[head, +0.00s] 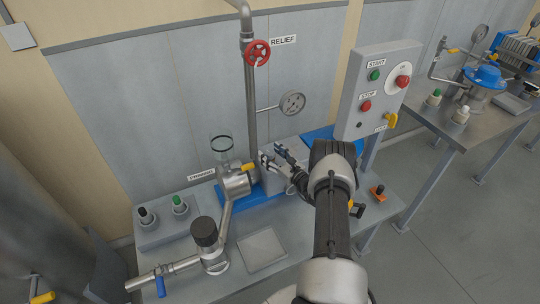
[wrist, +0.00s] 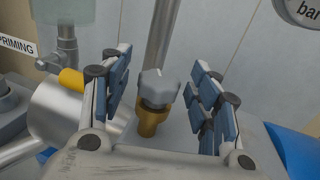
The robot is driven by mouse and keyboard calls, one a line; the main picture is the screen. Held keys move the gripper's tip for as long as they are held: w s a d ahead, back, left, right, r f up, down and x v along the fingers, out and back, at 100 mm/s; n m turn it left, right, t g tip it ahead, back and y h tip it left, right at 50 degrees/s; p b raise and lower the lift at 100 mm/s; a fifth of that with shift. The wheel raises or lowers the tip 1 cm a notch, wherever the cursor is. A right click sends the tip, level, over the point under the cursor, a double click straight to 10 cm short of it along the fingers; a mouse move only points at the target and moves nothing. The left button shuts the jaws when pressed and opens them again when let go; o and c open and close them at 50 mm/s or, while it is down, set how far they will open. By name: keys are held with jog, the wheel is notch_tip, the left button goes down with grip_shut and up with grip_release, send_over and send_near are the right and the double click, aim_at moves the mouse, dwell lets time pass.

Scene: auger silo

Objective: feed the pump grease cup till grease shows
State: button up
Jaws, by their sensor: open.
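The pump grease cup (wrist: 158,88) shows in the wrist view as a grey lobed cap on a brass stem, upright on the pump. My gripper (wrist: 161,77) is open, with one blue-padded finger on each side of the cap. There are visible gaps between both fingers and the cap. In the head view my gripper (head: 277,158) is over the pump (head: 237,181), near the vertical pipe. I cannot make out the grease cup clearly in the head view.
A vertical pipe (head: 251,105) with a red relief wheel (head: 257,53) and a gauge (head: 292,103) stands behind. The priming cup (head: 222,148) and its yellow lever (wrist: 71,79) are to the left. A start/stop box (head: 376,90) stands right.

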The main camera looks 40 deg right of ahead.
jog(key=shift+w, duration=0.4)
jog(key=c, duration=1.1)
jog(key=shift+a+r+m+h, duration=0.15)
jog(key=shift+m+h, duration=0.35)
jog(key=shift+h, duration=0.3)
jog(key=shift+m+h+p, duration=0.3)
jog(key=shift+h+p, duration=0.05)
jog(key=shift+h, duration=0.15)
jog(key=o, duration=1.1)
